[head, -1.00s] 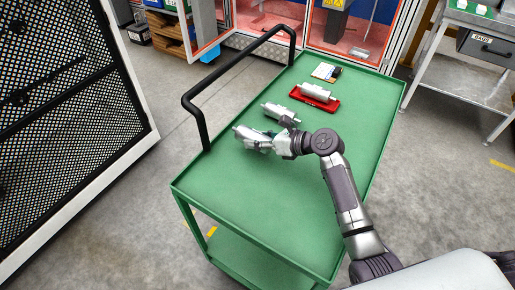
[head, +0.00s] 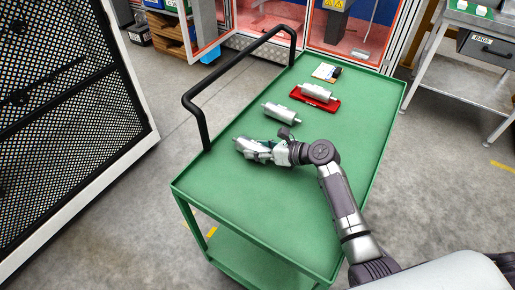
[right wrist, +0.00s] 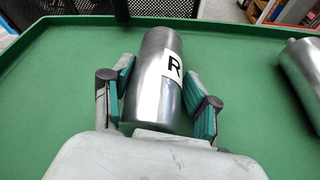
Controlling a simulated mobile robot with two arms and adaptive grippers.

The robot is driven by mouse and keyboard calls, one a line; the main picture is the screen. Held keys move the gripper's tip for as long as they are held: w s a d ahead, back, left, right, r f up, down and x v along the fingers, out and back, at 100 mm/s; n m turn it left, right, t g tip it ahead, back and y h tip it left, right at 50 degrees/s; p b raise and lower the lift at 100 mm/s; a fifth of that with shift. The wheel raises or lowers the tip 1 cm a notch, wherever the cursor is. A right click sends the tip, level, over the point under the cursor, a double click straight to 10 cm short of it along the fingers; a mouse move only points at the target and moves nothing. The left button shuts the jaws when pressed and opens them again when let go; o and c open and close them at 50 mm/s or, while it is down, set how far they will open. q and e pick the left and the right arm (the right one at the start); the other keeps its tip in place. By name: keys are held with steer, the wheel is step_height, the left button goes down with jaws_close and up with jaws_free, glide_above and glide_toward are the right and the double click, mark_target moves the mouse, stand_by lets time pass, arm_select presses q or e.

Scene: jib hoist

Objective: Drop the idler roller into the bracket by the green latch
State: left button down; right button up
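A silver roller (head: 246,145) with a white label marked "R" (right wrist: 173,67) is at the left middle of the green cart top. My right gripper (head: 268,152) is around it. A second silver roller (head: 282,112) lies just beyond, and a third (head: 317,92) sits on a red tray (head: 304,99). The bracket and green latch do not show. My left gripper is not in view.
The green cart (head: 245,205) has a black handle (head: 197,115) on its left. A clipboard (head: 324,71) with a dark object lies at the far end. The near part of the top is clear. A black mesh panel (head: 60,90) stands at left, a grey bench (head: 465,75) at right.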

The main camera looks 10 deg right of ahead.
steer(key=shift+d+f, duration=0.1)
steer(key=shift+f, duration=0.05)
steer(key=shift+s+d+r, duration=0.15)
steer(key=shift+r, duration=0.05)
steer(key=v, duration=1.1)
steer(key=shift+s+d+r, duration=0.15)
steer(key=shift+d+r, duration=0.1)
steer(key=shift+d, duration=0.05)
